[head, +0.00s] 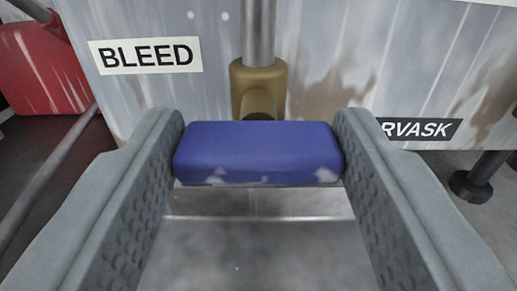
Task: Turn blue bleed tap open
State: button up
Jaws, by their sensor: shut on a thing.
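The blue bleed tap handle (258,152) lies crosswise in the middle of the head view, a worn blue block with scuffed lower edges. My gripper (258,140) has one grey finger at each end of the handle and is shut on it. Behind the handle is the brass-coloured tap body (258,82), joined to a vertical metal pipe (258,30) above. A white label reading BLEED (146,55) is on the panel to the upper left. Most of the tap body's lower part is hidden by the handle.
A streaked grey panel (340,50) stands behind the tap. A dark label ending in RVASK (424,129) is partly hidden by my right finger. A red object (40,70) is at the far left. A dark foot (470,187) stands at the right. A grey metal surface (255,250) lies below.

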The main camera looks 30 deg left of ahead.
jog(key=shift+n, duration=0.3)
jog(key=shift+s+a+n, duration=0.1)
jog(key=shift+n, duration=2.5)
jog(key=o, duration=1)
jog(key=v, duration=1.7)
jog(key=shift+s, duration=0.2)
